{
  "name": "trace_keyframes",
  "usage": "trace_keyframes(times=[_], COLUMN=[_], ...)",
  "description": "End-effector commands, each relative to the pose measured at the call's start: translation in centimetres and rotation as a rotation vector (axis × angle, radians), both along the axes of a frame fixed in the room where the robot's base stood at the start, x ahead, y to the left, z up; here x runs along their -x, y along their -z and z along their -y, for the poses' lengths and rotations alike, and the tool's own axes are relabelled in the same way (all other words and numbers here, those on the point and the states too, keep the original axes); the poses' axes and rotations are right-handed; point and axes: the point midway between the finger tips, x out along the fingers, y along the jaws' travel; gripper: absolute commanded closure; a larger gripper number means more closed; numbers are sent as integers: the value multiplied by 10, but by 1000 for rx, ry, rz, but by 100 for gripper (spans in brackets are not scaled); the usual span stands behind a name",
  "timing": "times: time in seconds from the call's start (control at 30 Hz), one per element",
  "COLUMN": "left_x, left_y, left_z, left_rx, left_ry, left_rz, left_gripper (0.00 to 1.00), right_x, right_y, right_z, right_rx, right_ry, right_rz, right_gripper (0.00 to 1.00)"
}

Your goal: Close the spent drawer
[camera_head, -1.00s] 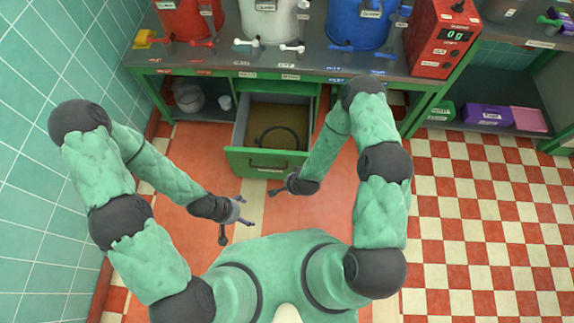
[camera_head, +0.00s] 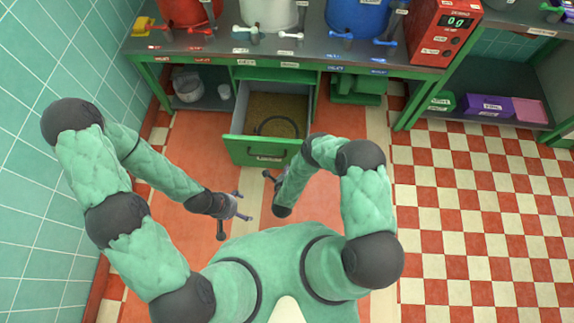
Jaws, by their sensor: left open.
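The spent drawer (camera_head: 246,152) is a green-fronted drawer under the counter, pulled well out. Its inside holds brownish material (camera_head: 291,104) and a dark curved ring (camera_head: 278,118). A dark handle sits on its front. My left gripper (camera_head: 241,216) is open and empty, in front of the drawer and to its lower left, apart from it. My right gripper (camera_head: 268,177) is just in front of the drawer front, near its lower edge; its fingers are small and partly hidden by the wrist, so I cannot tell whether it touches the drawer or how far it is open.
A bucket (camera_head: 187,88) stands on the lower shelf left of the drawer. The checkered floor at right is clear.

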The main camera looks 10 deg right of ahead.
Motion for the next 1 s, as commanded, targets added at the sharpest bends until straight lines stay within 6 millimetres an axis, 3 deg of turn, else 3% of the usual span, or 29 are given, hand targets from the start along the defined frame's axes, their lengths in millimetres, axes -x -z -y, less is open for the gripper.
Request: trace_keyframes(times=[0.47,0.7,1.0], left_x=[0,0,0], left_y=[43,53,55], left_z=[0,0,0], left_rx=[0,0,0], left_ry=[0,0,0], left_rz=[0,0,0], left_gripper=[14,14,14], right_x=[-73,-100,-107], right_y=[47,43,42], right_z=[24,32,35], right_rx=[1,1,2], right_ry=[0,-2,-2], right_rz=[1,0,-2], right_gripper=[100,100,100])
